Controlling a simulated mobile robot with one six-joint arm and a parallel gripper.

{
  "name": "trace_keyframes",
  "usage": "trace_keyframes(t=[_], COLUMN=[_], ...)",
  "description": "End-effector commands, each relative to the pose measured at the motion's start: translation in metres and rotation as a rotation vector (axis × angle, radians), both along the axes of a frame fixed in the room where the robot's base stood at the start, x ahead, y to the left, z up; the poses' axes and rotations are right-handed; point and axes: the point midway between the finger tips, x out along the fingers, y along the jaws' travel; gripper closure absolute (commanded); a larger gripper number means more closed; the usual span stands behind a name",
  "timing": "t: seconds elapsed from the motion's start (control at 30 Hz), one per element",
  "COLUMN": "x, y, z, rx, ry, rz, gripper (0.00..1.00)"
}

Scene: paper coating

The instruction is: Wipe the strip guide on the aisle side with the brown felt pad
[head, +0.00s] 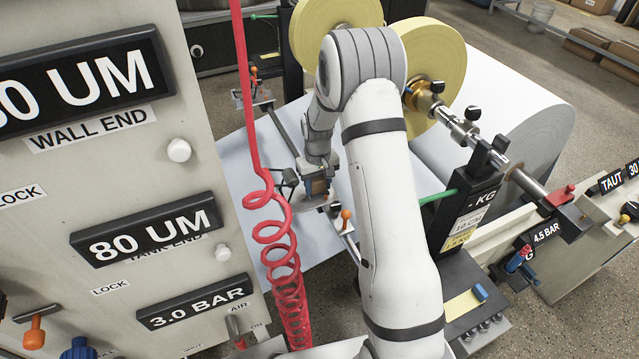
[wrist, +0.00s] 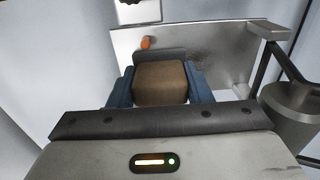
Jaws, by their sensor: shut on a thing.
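My gripper (wrist: 160,88) is shut on the brown felt pad (wrist: 161,82), which sits between its two blue fingers in the wrist view. In the head view my gripper (head: 317,192) is low over the pale web, partly hidden by my arm, and the brown pad shows small between the fingers. Just beyond the pad in the wrist view is a grey metal plate (wrist: 205,60) with a small orange knob, which looks like a strip guide. I cannot tell whether the pad touches it. In the head view an orange-knobbed fitting (head: 346,216) stands right beside my gripper.
A coiled red air hose (head: 272,232) hangs left of my gripper. A control panel (head: 110,190) fills the left. Yellow rolls (head: 432,62) and a large paper roll (head: 490,95) stand behind. A second orange-knobbed fitting (head: 254,75) is farther back. A cylindrical post (wrist: 292,105) stands right in the wrist view.

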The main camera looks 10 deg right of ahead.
Motion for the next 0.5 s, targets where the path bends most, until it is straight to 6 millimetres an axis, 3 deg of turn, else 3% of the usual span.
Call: trace_keyframes(t=[0.5], x=[-0.008], y=[0.033], z=[-0.001], rx=[0.004], ry=[0.005], rz=[-0.002], gripper=[0.78])
